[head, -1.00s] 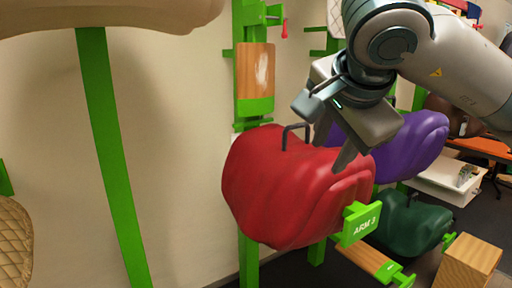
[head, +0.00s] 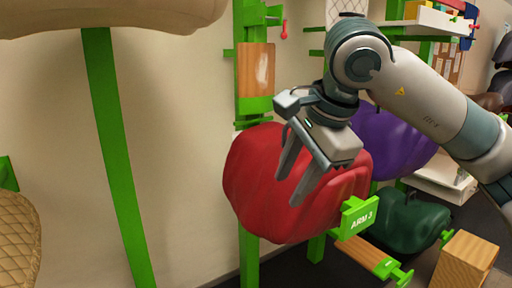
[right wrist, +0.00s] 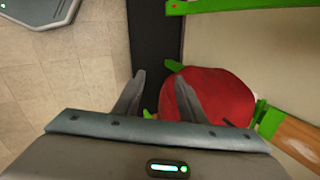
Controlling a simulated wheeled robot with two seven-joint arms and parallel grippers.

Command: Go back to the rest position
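My right gripper (head: 297,178) comes in from the right in the head view, with its fingers pointing down and apart. It is open and empty, in front of the red covered saddle (head: 245,185) and hiding part of it. The saddle sits on a green wall arm whose plate reads ARM 3 (head: 359,219). In the right wrist view, the spread fingers (right wrist: 158,98) show with nothing between them, and the red saddle (right wrist: 225,97) lies beyond. My left gripper is not in view.
A purple saddle (head: 400,140) and a dark green one (head: 410,222) hang behind on the right. A wooden block (head: 467,262) stands at lower right. A beige shape (head: 110,15) fills the top left, and a quilted pad (head: 17,240) is at the left edge. Bare floor (right wrist: 60,100) shows in the wrist view.

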